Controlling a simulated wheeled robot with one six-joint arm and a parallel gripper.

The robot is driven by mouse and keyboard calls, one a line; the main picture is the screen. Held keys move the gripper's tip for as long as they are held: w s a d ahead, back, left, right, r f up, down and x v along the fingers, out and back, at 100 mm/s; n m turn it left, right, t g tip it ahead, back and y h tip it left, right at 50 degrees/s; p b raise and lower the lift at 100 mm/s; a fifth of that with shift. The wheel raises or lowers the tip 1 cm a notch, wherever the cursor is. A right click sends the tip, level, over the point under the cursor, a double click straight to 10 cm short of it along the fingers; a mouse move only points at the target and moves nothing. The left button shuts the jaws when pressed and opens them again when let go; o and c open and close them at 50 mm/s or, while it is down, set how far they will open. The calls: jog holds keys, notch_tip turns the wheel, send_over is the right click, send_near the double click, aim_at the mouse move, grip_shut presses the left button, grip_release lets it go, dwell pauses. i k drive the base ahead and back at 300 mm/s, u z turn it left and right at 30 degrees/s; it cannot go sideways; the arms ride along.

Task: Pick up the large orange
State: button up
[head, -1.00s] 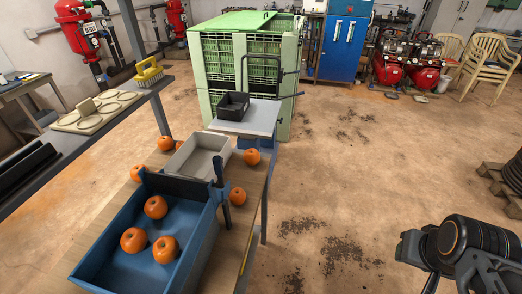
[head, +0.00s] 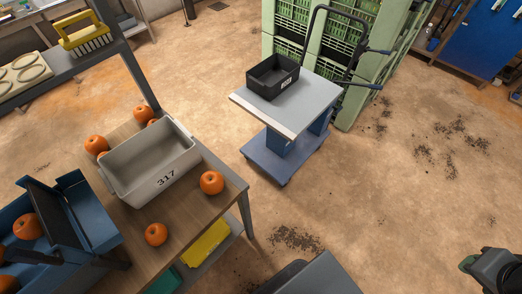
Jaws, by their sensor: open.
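Several oranges are in the head view. One orange (head: 211,182) sits on the wooden table right of the grey bin, near the table's right edge. It looks a little bigger than the orange (head: 156,234) in front of the bin. Another orange (head: 96,145) of similar apparent size is left of the bin, with others partly hidden beside and behind it. More oranges, such as one (head: 28,226), lie in the blue tray at lower left. I cannot tell for certain which is the large one. A dark part of my arm shows at lower right; my gripper's fingers are not visible.
The grey bin (head: 166,183) marked 317 stands on the wooden table (head: 192,218). The blue tray (head: 92,215) is at left. A cart (head: 300,112) carries a black box (head: 272,76) beyond the table, before green crates (head: 352,50). The floor at right is clear.

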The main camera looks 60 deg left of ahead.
aim_at(211, 182)
jog(key=i, duration=0.55)
jog(key=u, duration=3.75)
jog(key=i, duration=0.5)
jog(key=u, duration=0.05)
